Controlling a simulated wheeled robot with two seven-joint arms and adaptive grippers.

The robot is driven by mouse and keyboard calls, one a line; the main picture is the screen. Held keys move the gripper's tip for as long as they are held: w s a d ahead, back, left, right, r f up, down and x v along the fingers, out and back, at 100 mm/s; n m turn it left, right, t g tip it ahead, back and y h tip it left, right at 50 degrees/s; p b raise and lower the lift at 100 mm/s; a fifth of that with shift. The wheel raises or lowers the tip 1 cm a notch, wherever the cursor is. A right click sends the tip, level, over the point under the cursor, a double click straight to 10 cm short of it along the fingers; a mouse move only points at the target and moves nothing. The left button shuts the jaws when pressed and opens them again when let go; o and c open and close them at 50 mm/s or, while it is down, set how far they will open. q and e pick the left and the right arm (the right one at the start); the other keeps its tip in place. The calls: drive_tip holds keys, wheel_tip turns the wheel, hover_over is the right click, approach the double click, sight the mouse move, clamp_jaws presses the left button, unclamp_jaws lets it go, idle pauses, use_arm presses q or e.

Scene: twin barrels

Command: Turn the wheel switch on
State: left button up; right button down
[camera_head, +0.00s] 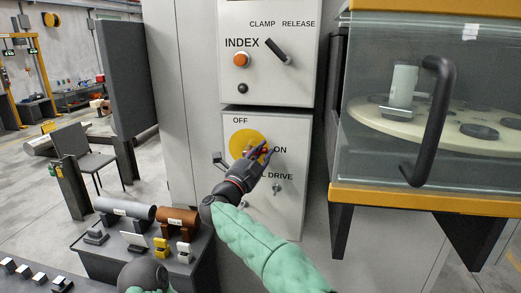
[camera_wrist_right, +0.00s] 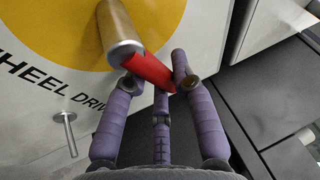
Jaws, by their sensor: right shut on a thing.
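The wheel switch is a yellow disc (camera_head: 242,141) on the lower grey panel, with OFF above it and ON at its right. In the right wrist view its metal hub (camera_wrist_right: 117,28) and red lever (camera_wrist_right: 150,72) stand out from the yellow disc (camera_wrist_right: 70,30). My right gripper (camera_head: 261,152) is at the disc's right side, beside the ON label, and partly hides the lever. In the right wrist view the right gripper's purple fingers (camera_wrist_right: 159,84) are around the red lever's end, shut on it. My left gripper is not clearly in view.
A toggle (camera_head: 276,188) sits below right of the disc. The upper panel has an orange INDEX button (camera_head: 241,60) and a black selector (camera_head: 276,50). A glass-fronted cabinet with a black handle (camera_head: 436,120) stands at right. A table with cylinders (camera_head: 125,210) is at lower left.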

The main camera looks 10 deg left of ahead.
drive_tip(key=shift+f+m+g+h, duration=0.25)
drive_tip(key=shift+f+m+g, duration=0.1)
drive_tip(key=shift+m, duration=0.55)
drive_tip(key=shift+f+m+g+h, duration=0.25)
drive_tip(key=shift+f+m+g, duration=0.1)
drive_tip(key=shift+m, duration=0.55)
drive_tip(key=shift+f, duration=0.1)
drive_tip(key=c, duration=1)
unclamp_jaws()
drive_tip(key=v, duration=0.7)
drive_tip(key=shift+s, duration=0.25)
drive_tip(key=shift+a, duration=0.15)
